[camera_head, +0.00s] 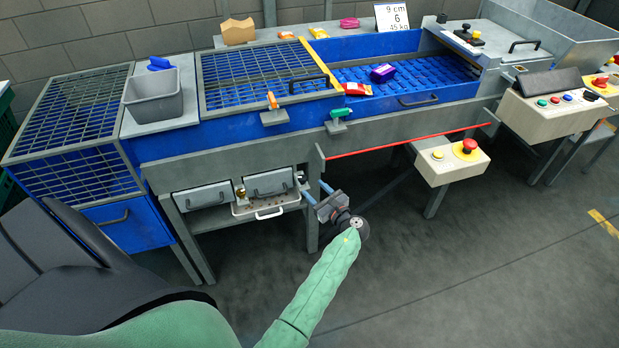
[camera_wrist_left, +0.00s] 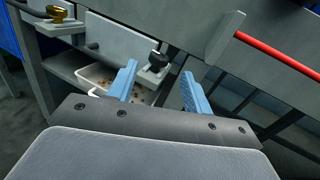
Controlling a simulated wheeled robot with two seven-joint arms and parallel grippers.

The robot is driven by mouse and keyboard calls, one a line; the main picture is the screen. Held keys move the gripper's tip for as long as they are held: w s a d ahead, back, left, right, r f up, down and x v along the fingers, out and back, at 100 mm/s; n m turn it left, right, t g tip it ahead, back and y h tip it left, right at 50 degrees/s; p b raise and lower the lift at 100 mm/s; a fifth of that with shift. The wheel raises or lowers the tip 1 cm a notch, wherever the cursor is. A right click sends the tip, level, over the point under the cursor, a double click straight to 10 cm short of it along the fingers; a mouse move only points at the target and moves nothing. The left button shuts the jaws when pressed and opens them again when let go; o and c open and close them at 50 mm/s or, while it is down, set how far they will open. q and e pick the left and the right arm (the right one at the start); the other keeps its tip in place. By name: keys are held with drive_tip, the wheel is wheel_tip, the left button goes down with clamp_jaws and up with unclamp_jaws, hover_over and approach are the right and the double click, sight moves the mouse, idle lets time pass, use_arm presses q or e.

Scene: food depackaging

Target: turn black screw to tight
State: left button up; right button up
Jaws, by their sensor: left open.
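The black screw (camera_wrist_left: 158,60) is a dark knob on a small grey plate, seen in the left wrist view beyond and between my fingertips. In the head view it shows only as a small dark spot (camera_head: 300,177) at the right end of the drawer fronts. My left gripper (camera_head: 316,191) is open and empty, with its two blue fingers (camera_wrist_left: 160,75) apart. They point toward the screw, apparently without touching it. How tight the screw is cannot be told. My right gripper is not in view.
A white tray (camera_head: 268,215) with brown crumbs lies under the drawer fronts. A brass knob (camera_wrist_left: 57,13) sits to the left. The red rod (camera_head: 410,141) runs along the machine's front edge. A box with a red button (camera_head: 470,145) stands at right. The floor before the machine is clear.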

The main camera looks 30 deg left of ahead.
sight(305, 180)
use_arm(q)
drive_tip(key=shift+w+a+m, duration=0.25)
drive_tip(key=shift+a+m, duration=0.35)
drive_tip(key=shift+m, duration=0.1)
drive_tip(key=p+x, duration=0.1)
drive_tip(key=x, duration=0.2)
drive_tip(key=shift+a+r, duration=0.1)
drive_tip(key=shift+a, duration=0.1)
drive_tip(key=shift+p+x, duration=0.35)
drive_tip(key=shift+x, duration=0.85)
drive_tip(key=shift+w+a, duration=0.25)
drive_tip(key=shift+a, duration=0.1)
drive_tip(key=c, duration=0.9)
drive_tip(key=shift+c, duration=0.2)
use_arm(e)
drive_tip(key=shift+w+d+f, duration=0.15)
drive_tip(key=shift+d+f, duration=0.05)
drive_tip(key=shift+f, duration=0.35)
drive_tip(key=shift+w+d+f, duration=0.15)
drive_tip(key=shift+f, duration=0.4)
use_arm(q)
drive_tip(key=shift+t+p, duration=0.3)
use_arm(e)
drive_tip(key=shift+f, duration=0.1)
